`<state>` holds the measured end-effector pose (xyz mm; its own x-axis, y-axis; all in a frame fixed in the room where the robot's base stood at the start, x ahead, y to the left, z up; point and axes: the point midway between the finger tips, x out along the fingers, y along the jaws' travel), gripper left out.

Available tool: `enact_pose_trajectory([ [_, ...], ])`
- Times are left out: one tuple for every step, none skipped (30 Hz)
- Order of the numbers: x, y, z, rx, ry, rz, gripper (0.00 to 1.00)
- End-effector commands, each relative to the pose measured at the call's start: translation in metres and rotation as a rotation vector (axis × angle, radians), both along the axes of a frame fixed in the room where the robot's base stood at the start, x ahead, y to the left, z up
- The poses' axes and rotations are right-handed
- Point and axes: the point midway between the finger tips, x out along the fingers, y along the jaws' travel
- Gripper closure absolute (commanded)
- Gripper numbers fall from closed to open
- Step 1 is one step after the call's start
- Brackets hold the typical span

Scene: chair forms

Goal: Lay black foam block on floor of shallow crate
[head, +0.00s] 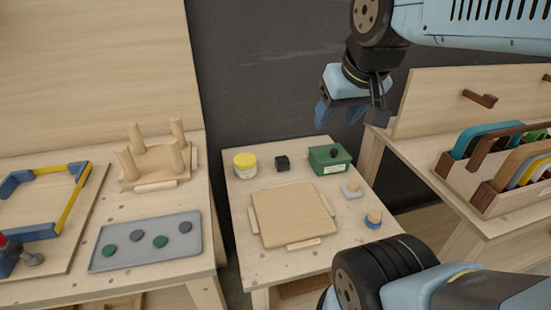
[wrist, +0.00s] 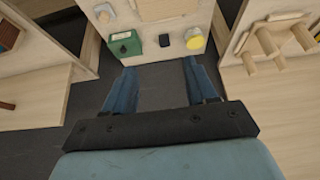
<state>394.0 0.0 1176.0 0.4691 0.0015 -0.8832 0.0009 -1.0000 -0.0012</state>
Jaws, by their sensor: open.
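A small black block (head: 282,163), which looks like the foam block, stands on the middle table between a yellow-lidded jar and a green box. It also shows in the wrist view (wrist: 193,39). The green box (head: 329,160) has a small dark piece on top; I cannot tell whether it is the shallow crate. It shows in the wrist view too (wrist: 124,43). A shallow grey tray (head: 145,255) with several discs lies on the left table. My gripper (head: 340,109) is open and empty, raised beyond the middle table. Its spread fingers show in the wrist view (wrist: 160,82).
The yellow-lidded jar (head: 245,164) stands left of the block. A square wooden board (head: 293,217) fills the table's middle, with small knobbed pieces (head: 373,218) to its right. A pegged wooden stand (head: 155,162) is on the left table. A slotted rack (head: 500,170) stands right.

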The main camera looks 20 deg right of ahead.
Motion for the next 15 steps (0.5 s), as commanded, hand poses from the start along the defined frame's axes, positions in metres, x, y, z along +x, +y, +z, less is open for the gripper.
enact_pose_trajectory([
  [0.005, 0.0, 0.0, 0.002, 0.007, 0.001, 0.38],
  [0.008, 0.0, 0.0, 0.003, 0.013, 0.001, 0.35],
  [0.014, 0.0, 0.001, 0.005, 0.021, 0.004, 0.32],
  [0.019, -0.003, 0.001, 0.007, 0.03, 0.005, 0.29],
  [0.025, -0.004, 0.001, 0.009, 0.037, 0.005, 0.26],
  [0.034, -0.004, 0.001, 0.012, 0.048, 0.005, 0.22],
  [0.041, -0.004, 0.001, 0.014, 0.058, 0.006, 0.19],
  [0.048, -0.004, 0.0, 0.016, 0.067, 0.009, 0.17],
  [0.058, -0.004, 0.0, 0.018, 0.079, 0.01, 0.17],
  [0.065, -0.004, -0.001, 0.02, 0.088, 0.011, 0.17],
  [0.073, -0.004, -0.002, 0.021, 0.097, 0.011, 0.17],
  [0.083, -0.004, -0.004, 0.023, 0.11, 0.014, 0.17],
  [0.09, -0.004, -0.005, 0.024, 0.118, 0.014, 0.17],
  [0.098, -0.004, -0.007, 0.025, 0.127, 0.015, 0.17],
  [0.108, -0.004, -0.009, 0.027, 0.14, 0.016, 0.17],
])
